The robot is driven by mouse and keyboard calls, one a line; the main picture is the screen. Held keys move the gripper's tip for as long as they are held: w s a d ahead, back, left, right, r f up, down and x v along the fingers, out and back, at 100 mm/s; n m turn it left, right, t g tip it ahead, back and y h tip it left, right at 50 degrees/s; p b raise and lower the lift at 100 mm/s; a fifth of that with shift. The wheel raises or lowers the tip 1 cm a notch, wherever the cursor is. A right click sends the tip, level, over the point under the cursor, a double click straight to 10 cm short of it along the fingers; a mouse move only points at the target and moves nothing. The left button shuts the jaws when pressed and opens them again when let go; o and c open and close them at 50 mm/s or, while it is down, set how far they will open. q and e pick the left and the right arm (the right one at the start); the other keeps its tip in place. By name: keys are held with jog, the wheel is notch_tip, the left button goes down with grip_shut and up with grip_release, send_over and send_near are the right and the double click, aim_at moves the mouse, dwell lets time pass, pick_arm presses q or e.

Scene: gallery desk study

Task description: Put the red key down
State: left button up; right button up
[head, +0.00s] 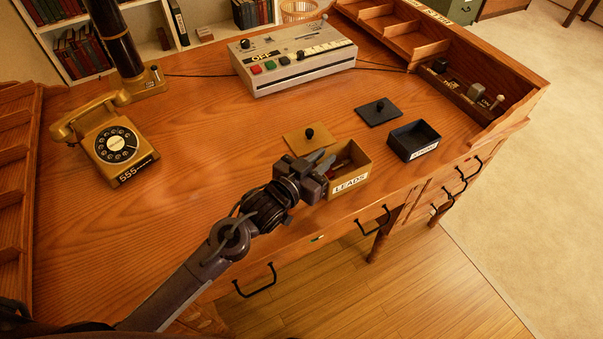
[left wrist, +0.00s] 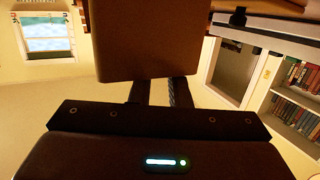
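My left gripper (head: 327,163) is at the left side of a small open wooden box (head: 351,183) labelled LEADS. Its two fingers (left wrist: 160,92) show a gap at their bases in the left wrist view. Their tips are hidden there behind a large brown surface (left wrist: 150,40), so I cannot tell whether they are shut on anything. A small reddish thing (head: 342,163) shows by the fingertips at the box's opening. It may be the red key, but it is too small to tell, or to tell whether it is held. My right gripper is not in view.
A wooden lid (head: 304,142) with a black knob lies behind the LEADS box. A dark open box (head: 414,141) and its lid (head: 378,112) are to the right. A gold telephone (head: 116,146) and a switch console (head: 292,66) stand farther back. The desk's left-centre is clear.

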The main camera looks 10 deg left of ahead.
pick_arm(q)
jog(key=v, duration=1)
jog(key=shift+s+a+b, duration=0.2)
jog(key=shift+s+b, duration=0.1)
jog(key=shift+r, duration=0.1)
